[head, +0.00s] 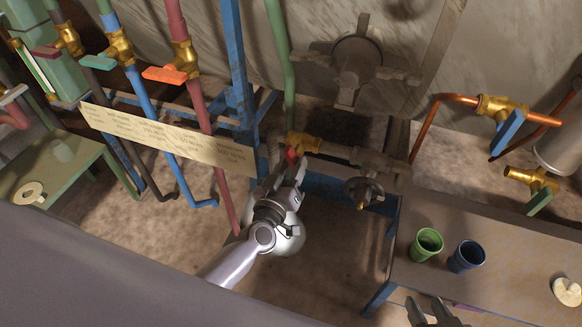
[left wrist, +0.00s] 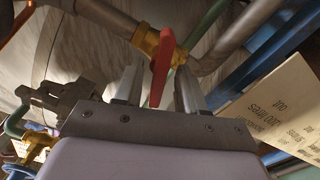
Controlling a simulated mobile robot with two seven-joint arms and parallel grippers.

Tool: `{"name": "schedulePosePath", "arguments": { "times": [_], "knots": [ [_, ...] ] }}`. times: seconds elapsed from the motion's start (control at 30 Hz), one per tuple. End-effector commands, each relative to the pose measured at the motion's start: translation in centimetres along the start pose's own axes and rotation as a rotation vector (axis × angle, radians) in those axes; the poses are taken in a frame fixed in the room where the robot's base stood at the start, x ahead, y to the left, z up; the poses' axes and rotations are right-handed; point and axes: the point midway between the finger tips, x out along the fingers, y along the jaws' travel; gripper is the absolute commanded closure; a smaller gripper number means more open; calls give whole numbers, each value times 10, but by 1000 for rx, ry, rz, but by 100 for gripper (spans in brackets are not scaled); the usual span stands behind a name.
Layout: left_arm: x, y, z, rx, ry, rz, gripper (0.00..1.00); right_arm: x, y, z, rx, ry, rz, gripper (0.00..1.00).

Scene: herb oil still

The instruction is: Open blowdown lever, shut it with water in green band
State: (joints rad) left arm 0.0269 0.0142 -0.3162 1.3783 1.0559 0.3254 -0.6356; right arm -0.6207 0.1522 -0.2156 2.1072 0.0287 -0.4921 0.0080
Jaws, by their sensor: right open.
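A red lever (head: 292,155) sits on a brass valve (head: 303,142) on the pipe low in front of the large grey vessel (head: 345,75). In the left wrist view the red lever (left wrist: 161,65) hangs down from the brass valve (left wrist: 148,40). My left gripper (head: 287,174) is at the lever, its fingers on either side of it. In the left wrist view the fingers are apart, with gaps beside the lever. My right gripper (head: 433,312) is open and empty at the bottom edge.
A paper label strip (head: 165,138) hangs left of my left gripper. Coloured pipes with valve levers stand at upper left. A handwheel (head: 364,193) is right of the lever. A bench (head: 490,240) at right holds a green cup (head: 427,244) and a blue cup (head: 467,256).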

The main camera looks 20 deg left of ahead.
Motion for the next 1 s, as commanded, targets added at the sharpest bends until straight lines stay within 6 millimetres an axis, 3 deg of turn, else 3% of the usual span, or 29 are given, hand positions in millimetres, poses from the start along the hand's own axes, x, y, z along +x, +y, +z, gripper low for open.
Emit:
{"name": "schedulePosePath", "arguments": {
  "times": [0.1,0.2,0.23,0.53,1.0],
  "knots": [
    [0,0,0,0,0,0,63,0,0,0,-1,0,0,57],
    [0,0,0,0,0,0,96,0,0,0,-1,0,-1,57],
    [0,0,0,0,0,0,100,0,0,0,-1,0,-1,57],
    [0,0,0,-51,0,1,100,0,0,-1,0,0,-1,57],
    [-1,0,1,-443,0,0,100,0,0,0,-1,0,0,57]
  ]
}}
